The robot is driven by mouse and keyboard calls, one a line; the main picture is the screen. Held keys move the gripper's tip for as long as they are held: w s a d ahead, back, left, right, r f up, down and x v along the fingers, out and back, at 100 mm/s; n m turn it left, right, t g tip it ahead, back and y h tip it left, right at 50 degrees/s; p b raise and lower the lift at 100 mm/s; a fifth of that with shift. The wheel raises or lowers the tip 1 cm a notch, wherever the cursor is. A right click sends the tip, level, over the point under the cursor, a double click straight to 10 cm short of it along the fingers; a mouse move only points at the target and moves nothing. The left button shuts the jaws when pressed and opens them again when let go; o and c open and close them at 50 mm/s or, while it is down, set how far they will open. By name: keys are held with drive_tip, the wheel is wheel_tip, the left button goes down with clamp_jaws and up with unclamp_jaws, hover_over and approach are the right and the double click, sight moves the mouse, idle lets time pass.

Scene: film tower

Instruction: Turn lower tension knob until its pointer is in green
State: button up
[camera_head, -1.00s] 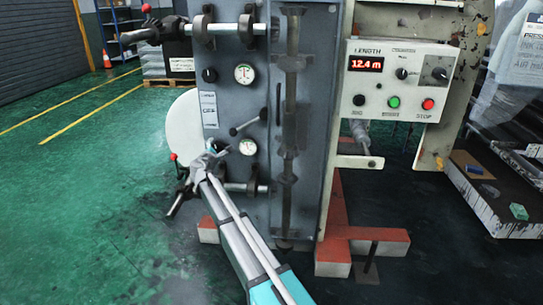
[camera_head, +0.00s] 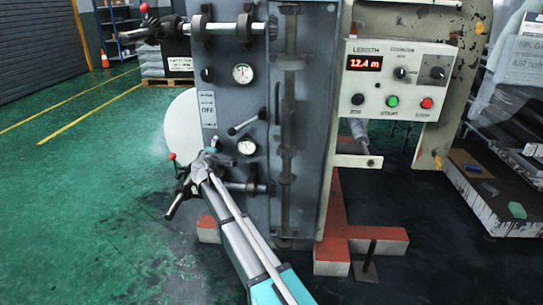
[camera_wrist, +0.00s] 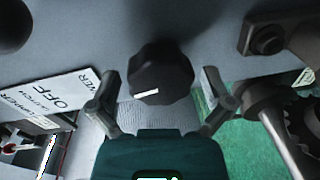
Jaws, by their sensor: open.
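The black lower tension knob (camera_wrist: 160,74) fills the middle of the wrist view, with a white pointer line on its face. My gripper (camera_wrist: 164,100) is open, one finger to each side of the knob and apart from it. In the head view my gripper (camera_head: 206,158) is at the lower left of the grey panel (camera_head: 225,110) and covers the knob there. The lower round gauge (camera_head: 247,147) is just right of it. Its needle and coloured zones are too small to read.
A lever (camera_head: 243,124) sticks out above the lower gauge. A red-tipped handle (camera_head: 172,157) and a horizontal bar (camera_head: 245,187) lie close to my gripper. The upper knob (camera_head: 207,74) and upper gauge (camera_head: 242,73) are higher up.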

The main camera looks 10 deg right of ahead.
drive_tip(key=m, duration=0.6)
drive_tip(key=shift+m+t+y+b, duration=0.3)
drive_tip(key=shift+d+m+b, duration=0.1)
drive_tip(key=shift+m+b, duration=0.2)
drive_tip(key=shift+m, duration=2.5)
drive_tip(key=shift+s, duration=0.25)
drive_tip(key=s+a, duration=0.2)
drive_tip(key=s, duration=1.1)
drive_tip(key=s+d+r+m+g+h+p, duration=0.1)
drive_tip(key=s+d+r+g+p, duration=0.1)
drive_tip(key=d+p, duration=0.4)
drive_tip(key=s+d+r+m+g+h+p, duration=0.1)
drive_tip(key=s+d+r+g+p, duration=0.2)
drive_tip(key=d+p, duration=0.3)
drive_tip(key=s+d+r+m+g+h+p, duration=0.2)
drive_tip(key=d+p, duration=0.4)
drive_tip(key=d, duration=0.3)
drive_tip(key=s+r+g, duration=0.1)
drive_tip(key=s, duration=0.1)
drive_tip(key=shift+s+r, duration=0.35)
drive_tip(key=shift+d, duration=0.1)
